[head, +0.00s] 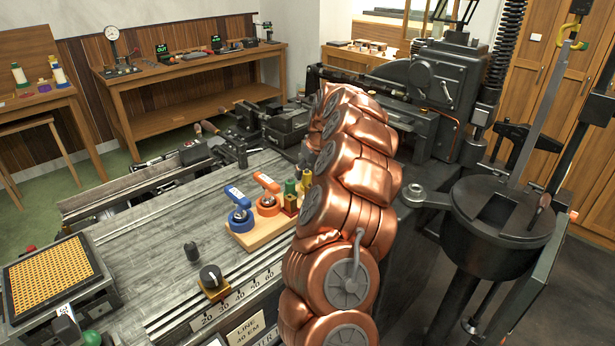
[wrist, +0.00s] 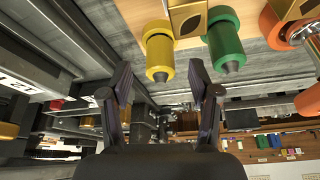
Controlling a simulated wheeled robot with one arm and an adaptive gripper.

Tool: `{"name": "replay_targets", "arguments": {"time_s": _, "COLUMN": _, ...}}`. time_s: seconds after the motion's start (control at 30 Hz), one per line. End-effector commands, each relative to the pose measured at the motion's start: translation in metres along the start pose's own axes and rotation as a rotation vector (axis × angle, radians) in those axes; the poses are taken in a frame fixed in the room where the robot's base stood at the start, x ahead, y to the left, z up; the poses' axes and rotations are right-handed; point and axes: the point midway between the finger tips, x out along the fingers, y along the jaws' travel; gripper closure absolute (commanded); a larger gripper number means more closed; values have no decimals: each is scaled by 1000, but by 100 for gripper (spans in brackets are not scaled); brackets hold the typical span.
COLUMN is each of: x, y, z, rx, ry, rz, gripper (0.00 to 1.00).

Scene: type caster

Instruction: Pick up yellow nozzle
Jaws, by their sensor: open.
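The yellow nozzle (wrist: 160,54) shows in the wrist view at upper centre, its grey tip pointing down the picture. It stands in a wooden rack and appears between the tips of my gripper (wrist: 158,76). The fingers are spread and do not appear to touch it.
A black knob (head: 211,277) and a tray of yellow type (head: 50,276) are to the left. A round black pot (head: 503,212) stands right of my arm.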

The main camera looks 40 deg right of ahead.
Motion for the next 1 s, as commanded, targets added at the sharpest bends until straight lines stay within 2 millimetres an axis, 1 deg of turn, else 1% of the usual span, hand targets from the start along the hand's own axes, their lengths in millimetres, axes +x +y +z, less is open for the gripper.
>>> {"name": "replay_targets", "arguments": {"time_s": 0.2, "x": 22, "y": -1, "z": -2, "rx": 0, "ry": 1, "rz": 1, "gripper": 38}}
{"name": "replay_targets", "arguments": {"time_s": 0.3, "x": 27, "y": -1, "z": -2, "rx": 0, "ry": 1, "rz": 1, "gripper": 38}}
{"name": "replay_targets", "arguments": {"time_s": 0.47, "x": 27, "y": -1, "z": -2, "rx": 0, "ry": 2, "rz": 1, "gripper": 38}}
{"name": "replay_targets", "arguments": {"time_s": 1.0, "x": 27, "y": 0, "z": -1, "rx": 0, "ry": 2, "rz": 1, "gripper": 94}}
